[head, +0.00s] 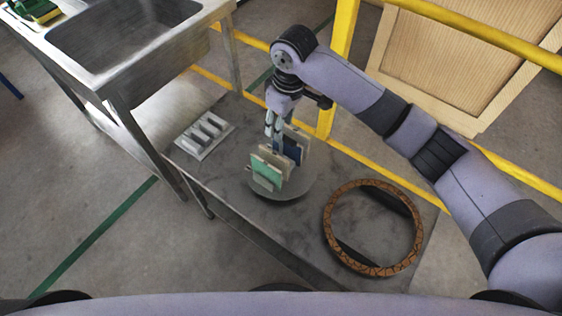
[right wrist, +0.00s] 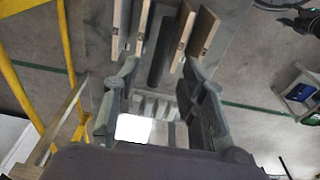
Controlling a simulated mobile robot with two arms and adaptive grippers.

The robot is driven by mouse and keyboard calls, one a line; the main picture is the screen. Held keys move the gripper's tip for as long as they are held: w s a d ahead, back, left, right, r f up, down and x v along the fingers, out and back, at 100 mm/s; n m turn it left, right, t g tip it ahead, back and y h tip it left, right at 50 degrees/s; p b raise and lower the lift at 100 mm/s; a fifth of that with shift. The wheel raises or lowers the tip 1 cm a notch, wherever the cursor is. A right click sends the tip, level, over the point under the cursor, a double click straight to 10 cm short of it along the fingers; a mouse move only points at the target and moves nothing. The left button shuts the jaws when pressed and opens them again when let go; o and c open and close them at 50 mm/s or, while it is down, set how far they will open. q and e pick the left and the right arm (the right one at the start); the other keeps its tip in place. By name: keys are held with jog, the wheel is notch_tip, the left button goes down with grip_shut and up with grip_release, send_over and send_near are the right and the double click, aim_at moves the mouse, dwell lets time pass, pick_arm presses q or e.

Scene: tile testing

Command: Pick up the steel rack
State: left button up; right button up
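A round grey metal base (head: 292,189) with several tiles standing on edge stands on the low table; it looks like the steel rack. A green tile (head: 266,173) is at its front and a blue tile (head: 293,150) behind. My right gripper (head: 276,144) points down at the tiles from above. In the right wrist view my right gripper (right wrist: 160,67) is open, its fingers apart with nothing clearly between them. A dark grey bar (right wrist: 161,55) stands between pale tiles (right wrist: 185,35) just beyond the fingertips. Contact cannot be told. My left gripper is out of view.
A grey slotted tray (head: 205,137) lies left of the rack on the table (head: 235,205). A brown-patterned ring (head: 330,228) lies to the right. A steel sink (head: 120,35) stands at the left. Yellow rails (head: 345,60) and a wooden panel (head: 430,60) are behind.

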jog(key=shift+w+f, duration=0.1)
jog(key=shift+f, duration=2.6)
jog(key=shift+c, duration=0.4)
grip_shut()
jog(key=shift+w+a+r, duration=0.1)
jog(key=shift+r, duration=0.1)
